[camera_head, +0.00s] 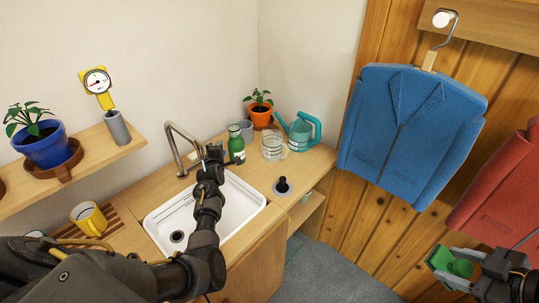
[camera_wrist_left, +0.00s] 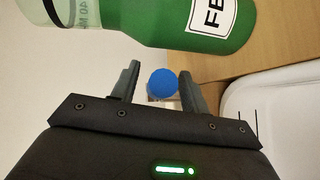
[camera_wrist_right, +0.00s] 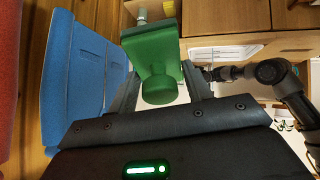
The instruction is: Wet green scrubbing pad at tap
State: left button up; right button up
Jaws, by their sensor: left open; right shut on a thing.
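The green scrubbing pad (camera_head: 459,268), a block with a rounded knob, is held between the fingers of my right gripper (camera_head: 450,262). It also shows in the right wrist view (camera_wrist_right: 155,65), away from the sink, in front of the hanging jackets. The metal tap (camera_head: 172,138) arches over the back of the white sink (camera_head: 255,205). My left gripper (camera_head: 214,153) is open beside the tap. In the left wrist view a round blue knob (camera_wrist_left: 162,82) sits between its open fingers (camera_wrist_left: 157,85); contact cannot be told. My left arm hides part of the sink.
A green bottle (camera_head: 236,146) stands close behind my left gripper. A glass jug (camera_head: 272,146), a teal watering can (camera_head: 300,130) and a black plug-like thing (camera_head: 282,186) are on the counter (camera_head: 262,176). A yellow mug (camera_head: 88,218) is at left. A blue jacket (camera_head: 410,130) hangs right.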

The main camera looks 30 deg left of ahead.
pick_arm(q)
jog(key=v, duration=1)
jog(key=shift+s, duration=0.25)
